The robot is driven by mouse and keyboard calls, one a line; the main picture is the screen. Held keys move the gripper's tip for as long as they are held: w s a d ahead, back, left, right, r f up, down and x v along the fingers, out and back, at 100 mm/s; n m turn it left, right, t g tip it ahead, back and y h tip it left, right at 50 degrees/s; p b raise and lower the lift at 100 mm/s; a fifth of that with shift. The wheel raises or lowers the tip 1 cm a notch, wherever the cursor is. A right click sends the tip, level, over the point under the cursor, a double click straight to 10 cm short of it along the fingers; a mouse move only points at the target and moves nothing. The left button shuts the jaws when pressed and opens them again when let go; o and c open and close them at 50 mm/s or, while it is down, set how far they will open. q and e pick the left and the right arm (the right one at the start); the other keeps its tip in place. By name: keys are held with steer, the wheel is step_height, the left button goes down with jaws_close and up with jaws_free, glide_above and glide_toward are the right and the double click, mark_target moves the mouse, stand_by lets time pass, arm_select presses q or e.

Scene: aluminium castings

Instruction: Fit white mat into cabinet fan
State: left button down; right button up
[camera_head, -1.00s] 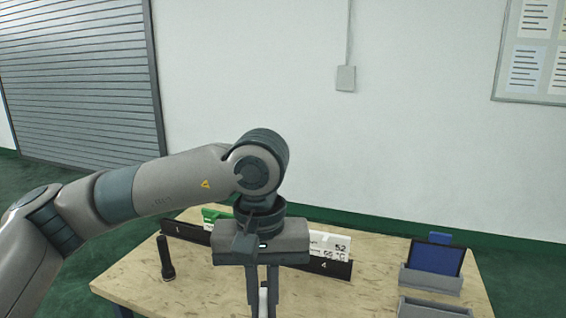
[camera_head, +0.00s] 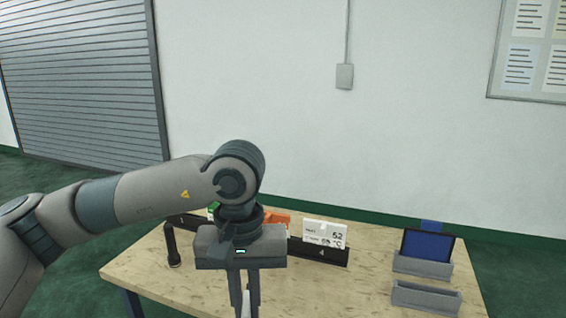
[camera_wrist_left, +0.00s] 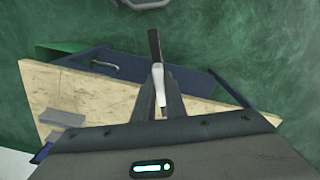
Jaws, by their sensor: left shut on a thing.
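My left gripper (camera_head: 245,300) hangs fingers down over the front part of the table. It is shut on a thin, pale white thing (camera_wrist_left: 160,88), seen edge-on between the fingers in the left wrist view. A dark strip (camera_wrist_left: 154,45) shows just beyond its end; I cannot tell whether the two are one piece. Whether the held piece is the white mat is unclear from this angle. I cannot make out a cabinet fan in either view. My right gripper is not in view.
The wooden table (camera_head: 160,278) bears a dark numbered rack (camera_head: 318,254) with a white card (camera_head: 325,233) and an orange piece (camera_head: 277,222). Grey trays (camera_head: 425,298) and a dark-framed blue panel (camera_head: 427,244) are right. The front right centre is clear.

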arm_select(q)
steer(key=w+a+f, duration=0.1)
steer(key=a+f, duration=0.8)
steer(key=a, duration=0.5)
steer(key=shift+w+a, duration=0.25)
steer(key=shift+f, duration=0.2)
steer(key=s+f, duration=0.4)
steer(key=f, duration=0.1)
steer(key=shift+s+f, duration=0.4)
steer(key=shift+w, duration=0.15)
stand_by(1.7)
